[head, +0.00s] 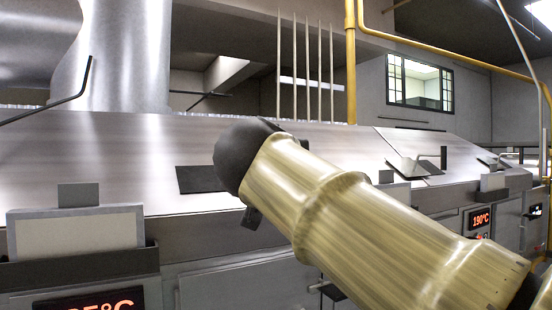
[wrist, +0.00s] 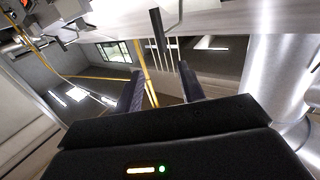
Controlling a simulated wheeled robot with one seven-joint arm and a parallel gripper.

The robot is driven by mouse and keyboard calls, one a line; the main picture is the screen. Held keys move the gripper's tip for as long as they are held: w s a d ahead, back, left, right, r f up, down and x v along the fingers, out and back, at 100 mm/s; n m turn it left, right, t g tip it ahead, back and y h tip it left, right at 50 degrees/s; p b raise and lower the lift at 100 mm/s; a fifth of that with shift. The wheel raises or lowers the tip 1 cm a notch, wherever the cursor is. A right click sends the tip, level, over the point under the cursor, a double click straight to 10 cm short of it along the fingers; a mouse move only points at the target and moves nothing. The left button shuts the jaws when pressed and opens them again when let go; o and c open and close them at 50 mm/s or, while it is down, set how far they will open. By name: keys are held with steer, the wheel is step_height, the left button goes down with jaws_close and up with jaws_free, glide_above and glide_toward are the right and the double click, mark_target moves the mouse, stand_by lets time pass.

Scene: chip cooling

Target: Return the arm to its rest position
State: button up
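My arm (head: 360,220), a beige-gold link with a black rounded joint, reaches up from the lower right across the middle of the head view. My gripper (wrist: 159,70) shows in the wrist view, with its two dark fingers apart. The gripper's fingers cannot be made out in the head view. The wrist view looks upside down, with the metal counter along its top and the window (wrist: 115,50) at the left.
Sloped steel covers (head: 110,150) run along the back behind my arm. A basket-like box (head: 75,232) stands at the left. A red display (head: 480,218) reads 190°C at the right. A yellow pipe (head: 350,70) and thin upright rods (head: 305,70) rise behind. A steel column (head: 118,60) stands upper left.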

steer(key=w+d+f+n+g, duration=0.1)
steer(key=f+g, duration=0.2)
steer(key=f, duration=0.8)
steer(key=w+d+f+n+g+y, duration=0.1)
steer(key=d+f+g, duration=0.1)
steer(key=f, duration=0.9)
steer(key=w+d+f+n+g, duration=0.1)
steer(key=f+n+g, duration=0.15)
steer(key=f, duration=0.85)
steer(key=s+d+f+m+g+y, duration=0.1)
steer(key=s+d+f+g, duration=0.2)
steer(key=s+f, duration=0.6)
steer(key=s+d+f+m+g+y, duration=0.1)
steer(key=s+d+f+g, duration=0.3)
steer(key=f, duration=1.2)
steer(key=s, duration=0.4)
steer(key=shift+s+f+g, duration=0.35)
steer(key=shift+s+f, duration=0.05)
steer(key=shift+m, duration=0.25)
steer(key=shift+w, duration=0.1)
